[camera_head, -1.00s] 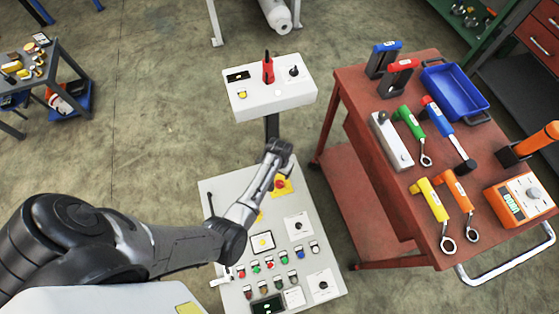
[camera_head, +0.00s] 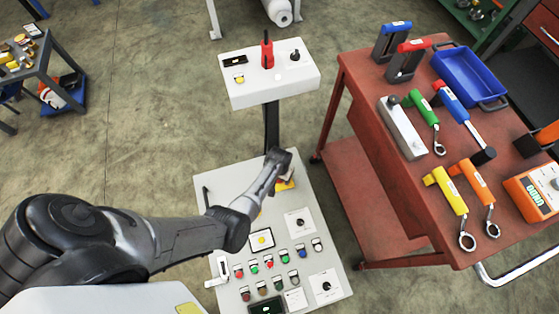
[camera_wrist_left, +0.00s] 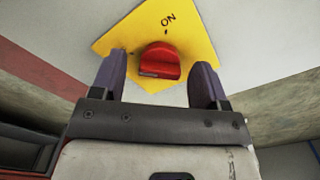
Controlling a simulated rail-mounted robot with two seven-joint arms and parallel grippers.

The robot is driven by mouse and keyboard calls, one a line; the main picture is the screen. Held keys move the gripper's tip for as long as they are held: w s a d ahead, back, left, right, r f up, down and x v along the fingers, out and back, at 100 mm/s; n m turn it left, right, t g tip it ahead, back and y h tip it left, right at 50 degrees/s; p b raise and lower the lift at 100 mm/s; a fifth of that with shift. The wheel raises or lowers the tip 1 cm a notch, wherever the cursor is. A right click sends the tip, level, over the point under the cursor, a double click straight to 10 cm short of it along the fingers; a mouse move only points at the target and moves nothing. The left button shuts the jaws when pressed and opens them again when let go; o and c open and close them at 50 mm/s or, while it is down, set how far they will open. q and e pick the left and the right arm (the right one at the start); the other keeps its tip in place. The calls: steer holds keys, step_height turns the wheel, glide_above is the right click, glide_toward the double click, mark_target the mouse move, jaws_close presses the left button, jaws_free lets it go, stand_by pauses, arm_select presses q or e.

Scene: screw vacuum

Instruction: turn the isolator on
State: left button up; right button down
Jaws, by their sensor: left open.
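The isolator is a red knob (camera_wrist_left: 160,62) on a yellow plate (camera_wrist_left: 190,38) marked "ON", seen in the left wrist view. The knob lies between the fingertips of my left gripper (camera_wrist_left: 158,80). The gripper is open, with one finger on each side and a visible gap to the knob. In the head view, my left gripper (camera_head: 278,160) is over the far part of the grey control panel (camera_head: 225,205). It hides the knob and most of the yellow plate (camera_head: 286,185). My right gripper is not in view.
A white box (camera_head: 270,78) with a red lever stands on a post behind the panel. The panel's near half has several buttons and dials. A red cart (camera_head: 365,150) with tools, a blue tray (camera_head: 468,78) and an orange meter (camera_head: 535,192) is on the right.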

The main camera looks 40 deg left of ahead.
arm_select(q)
steer(key=shift+f, duration=0.2)
steer(key=shift+c, duration=0.3)
steer(key=c, duration=0.9)
steer(key=shift+o, duration=0.2)
